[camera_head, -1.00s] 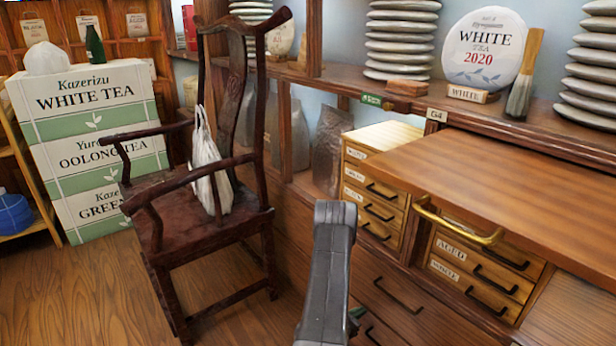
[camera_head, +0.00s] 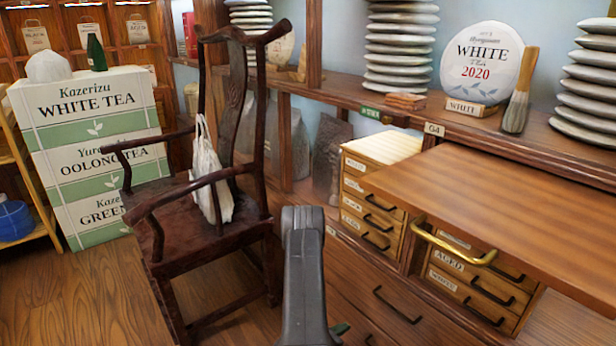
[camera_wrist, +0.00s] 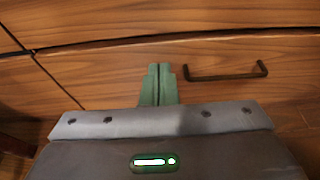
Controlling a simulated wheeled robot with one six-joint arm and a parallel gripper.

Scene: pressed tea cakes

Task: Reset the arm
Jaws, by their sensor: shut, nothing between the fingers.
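My gripper (camera_wrist: 157,72) shows in the wrist view with its two green fingers together and nothing between them. It is in front of a wooden drawer front with a dark bar handle (camera_wrist: 228,74) just to the right of the fingers. The fingers appear apart from the handle. In the head view my grey arm rises at the lower middle, and a small green bit of the gripper (camera_head: 340,329) shows beside it; the rest is hidden behind the arm.
A dark wooden chair (camera_head: 185,222) with a white bag (camera_head: 207,170) stands left of my arm. A wooden tabletop (camera_head: 500,200) with a brass handle (camera_head: 452,246) juts out at right. Small drawer cabinets (camera_head: 370,205) stand below the shelf. Stacked tea boxes (camera_head: 95,150) are at far left. Floor shows at lower left.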

